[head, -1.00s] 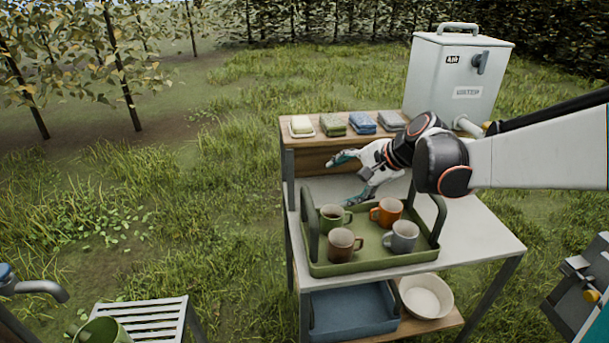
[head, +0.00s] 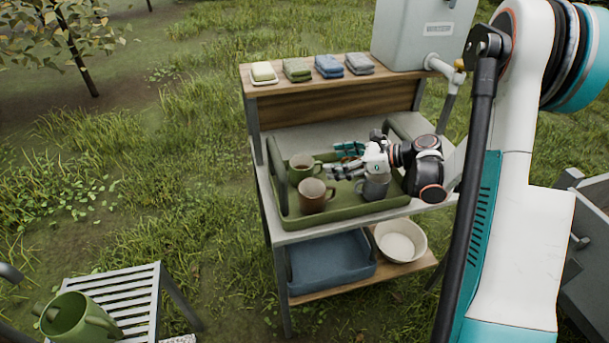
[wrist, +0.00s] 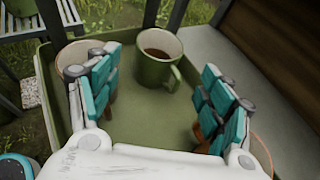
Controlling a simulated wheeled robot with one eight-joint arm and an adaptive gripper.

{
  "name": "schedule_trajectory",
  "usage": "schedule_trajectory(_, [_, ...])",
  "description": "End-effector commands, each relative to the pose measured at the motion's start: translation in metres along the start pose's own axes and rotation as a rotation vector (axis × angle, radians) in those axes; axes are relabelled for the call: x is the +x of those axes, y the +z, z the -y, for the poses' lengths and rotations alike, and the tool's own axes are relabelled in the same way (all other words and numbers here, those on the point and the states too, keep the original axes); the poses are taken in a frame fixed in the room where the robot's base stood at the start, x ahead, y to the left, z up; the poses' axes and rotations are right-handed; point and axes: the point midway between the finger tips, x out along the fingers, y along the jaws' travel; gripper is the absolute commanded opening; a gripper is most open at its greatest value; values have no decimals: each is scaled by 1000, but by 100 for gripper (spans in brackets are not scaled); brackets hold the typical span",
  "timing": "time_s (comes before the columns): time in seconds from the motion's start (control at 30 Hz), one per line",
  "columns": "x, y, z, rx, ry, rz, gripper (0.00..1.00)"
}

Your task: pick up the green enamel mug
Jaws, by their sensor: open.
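The green enamel mug (head: 302,170) stands upright at the left back of the green tray (head: 345,213), with something dark brown inside. Its handle points right, towards my gripper (head: 343,160). In the wrist view the mug (wrist: 153,65) is ahead of my gripper (wrist: 160,85), beyond the gap between the spread teal-padded fingers. Its handle faces that gap and nothing is between the fingers. My gripper is over the tray, to the right of the mug and apart from it.
A brown mug (head: 311,199) stands in front of the green one, close to the left finger in the wrist view. A grey mug (head: 375,189) is under my wrist. An orange mug (wrist: 263,154) is partly hidden behind the right finger. Folded cloths (head: 329,67) lie on the shelf.

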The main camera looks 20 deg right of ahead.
Motion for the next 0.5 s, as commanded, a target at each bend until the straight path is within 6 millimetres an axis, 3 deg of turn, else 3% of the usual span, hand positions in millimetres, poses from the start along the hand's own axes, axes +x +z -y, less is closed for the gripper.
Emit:
schedule_trajectory(0.03, [13,-3,-1,-2,4,0,73])
schedule_trajectory(0.2, [39,-2,0,-3,2,-1,73])
schedule_trajectory(0.5, [55,-1,0,-2,1,-2,73])
